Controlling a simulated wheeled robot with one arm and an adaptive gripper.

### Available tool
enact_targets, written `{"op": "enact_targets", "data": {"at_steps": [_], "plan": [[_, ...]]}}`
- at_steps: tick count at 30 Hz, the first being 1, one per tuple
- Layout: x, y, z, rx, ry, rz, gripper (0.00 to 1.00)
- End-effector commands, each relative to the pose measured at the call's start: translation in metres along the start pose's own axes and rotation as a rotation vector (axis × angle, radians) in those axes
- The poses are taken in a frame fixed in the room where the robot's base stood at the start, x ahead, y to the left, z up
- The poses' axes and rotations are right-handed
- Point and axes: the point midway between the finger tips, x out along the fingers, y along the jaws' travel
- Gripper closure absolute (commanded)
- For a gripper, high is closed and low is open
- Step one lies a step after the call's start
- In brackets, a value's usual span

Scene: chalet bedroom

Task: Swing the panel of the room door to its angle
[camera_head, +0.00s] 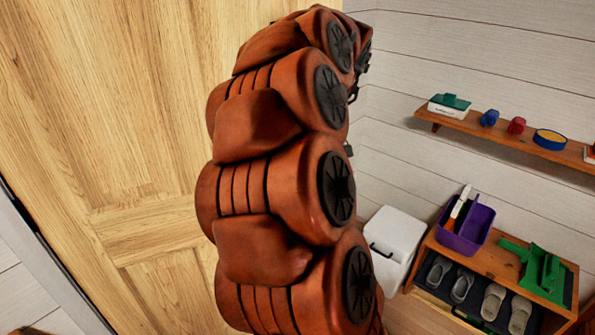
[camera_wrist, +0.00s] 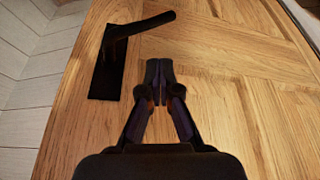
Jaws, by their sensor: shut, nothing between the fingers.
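The room door panel (camera_head: 130,130) is light wood and fills the left of the head view, behind my orange arm. In the wrist view the door panel (camera_wrist: 265,85) fills most of the picture. Its dark lever handle (camera_wrist: 140,28) sits on a dark plate (camera_wrist: 108,68) at the upper left. My gripper (camera_wrist: 158,68) is shut and empty, with its fingertips to the right of the handle plate and below the lever's end. I cannot tell whether the fingertips touch the panel. In the head view my arm hides the gripper and the handle.
At the right, a wooden shoe bench (camera_head: 500,262) holds a purple caddy (camera_head: 465,225), a green object (camera_head: 540,268) and several shoes. A white bin (camera_head: 393,243) stands beside it. A wall shelf (camera_head: 480,128) with small items hangs above. Little open floor shows.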

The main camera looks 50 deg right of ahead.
Motion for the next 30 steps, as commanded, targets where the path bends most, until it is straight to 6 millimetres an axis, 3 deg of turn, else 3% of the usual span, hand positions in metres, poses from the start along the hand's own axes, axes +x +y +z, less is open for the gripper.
{"op": "enact_targets", "data": {"at_steps": [18,30], "plan": [[0.085,-0.001,0.000,0.001,-0.003,-0.003,1.00],[0.095,-0.001,0.000,0.001,-0.001,-0.001,1.00]]}}
